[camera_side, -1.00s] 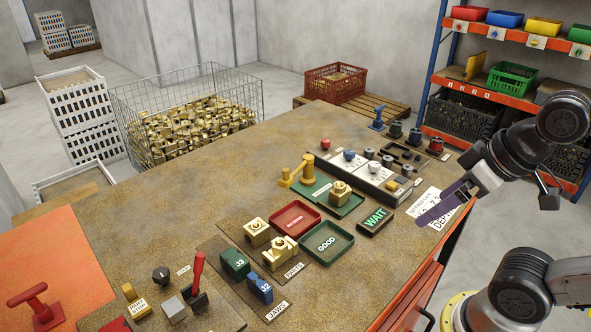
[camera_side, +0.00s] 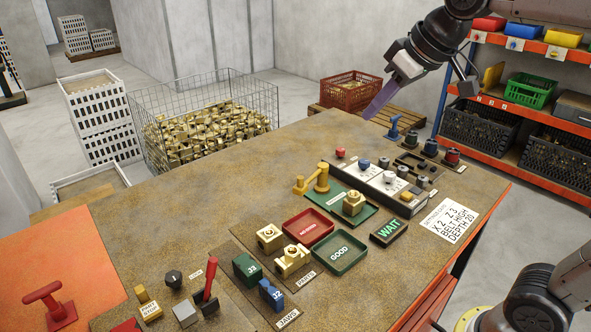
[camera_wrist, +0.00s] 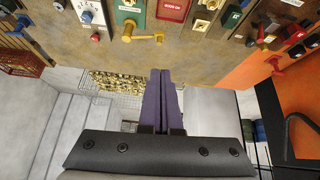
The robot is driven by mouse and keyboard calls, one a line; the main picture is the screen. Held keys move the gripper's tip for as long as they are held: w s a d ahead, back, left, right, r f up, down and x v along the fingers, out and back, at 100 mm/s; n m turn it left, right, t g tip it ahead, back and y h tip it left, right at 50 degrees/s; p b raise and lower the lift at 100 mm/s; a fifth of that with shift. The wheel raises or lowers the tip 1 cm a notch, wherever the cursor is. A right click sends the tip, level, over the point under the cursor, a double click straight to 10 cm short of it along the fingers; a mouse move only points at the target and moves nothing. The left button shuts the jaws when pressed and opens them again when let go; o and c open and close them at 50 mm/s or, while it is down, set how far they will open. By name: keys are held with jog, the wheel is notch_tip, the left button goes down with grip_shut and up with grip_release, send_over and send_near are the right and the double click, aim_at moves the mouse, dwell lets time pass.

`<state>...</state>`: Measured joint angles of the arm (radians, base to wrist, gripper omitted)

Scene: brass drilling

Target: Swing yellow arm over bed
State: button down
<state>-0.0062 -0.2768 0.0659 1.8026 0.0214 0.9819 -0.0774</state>
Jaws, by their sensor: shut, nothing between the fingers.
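The yellow arm (camera_side: 309,182) is a post with a short bar, standing at the back left corner of the green bed (camera_side: 336,208). Its bar points left, away from the bed. A brass part (camera_side: 353,202) sits on the bed's right side. In the wrist view the yellow arm (camera_wrist: 145,37) shows at the top, beside the green bed (camera_wrist: 122,14). My gripper (camera_side: 370,115) is high above the back of the bench, right of and behind the yellow arm and clear of it. Its purple fingers (camera_wrist: 160,73) are shut and empty.
A control panel (camera_side: 380,180) with knobs lies right of the bed. A blue-handled fixture (camera_side: 394,128) stands beneath and right of my gripper. Red (camera_side: 308,228) and green trays (camera_side: 340,252) lie in front of the bed. The bench left of the yellow arm is clear.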

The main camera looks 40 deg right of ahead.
jog(key=w+f, duration=0.3)
jog(key=w, duration=1)
jog(key=w+a+f+g, duration=0.1)
jog(key=w+f+g, duration=0.1)
jog(key=w+f, duration=0.5)
notch_tip(320, 180, down, 3)
jog(key=shift+w+f+g, duration=0.1)
jog(key=shift+w+g, duration=0.1)
jog(key=shift+g, duration=0.2)
jog(key=x, duration=1)
jog(key=shift+s+d, duration=0.1)
jog(key=shift+s, duration=1.95)
jog(key=shift+s+n, duration=0.1)
jog(key=shift+n, duration=0.2)
